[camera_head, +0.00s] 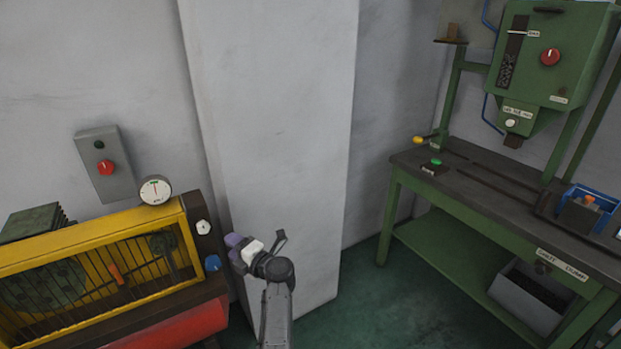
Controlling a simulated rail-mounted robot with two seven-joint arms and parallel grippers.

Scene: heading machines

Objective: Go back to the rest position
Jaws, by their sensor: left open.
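My left arm comes up from the bottom edge, and my left gripper (261,251) is at its far end, left of the picture's middle. Its jaws are open, with one dark finger angled up to the right. I see nothing held between them. White and purple parts show at its left side; I cannot tell clearly what they belong to. The gripper appears in front of the pale pillar (275,110), just right of the yellow-guarded machine (95,233). My right gripper is not in view.
The yellow-guarded machine has a dial gauge (155,190) on top and a blue knob (212,263) at its right end. A grey switch box (104,165) hangs on the wall. A green bench (470,205) with a green machine head (545,60) stands right. Green floor (385,310) is clear between them.

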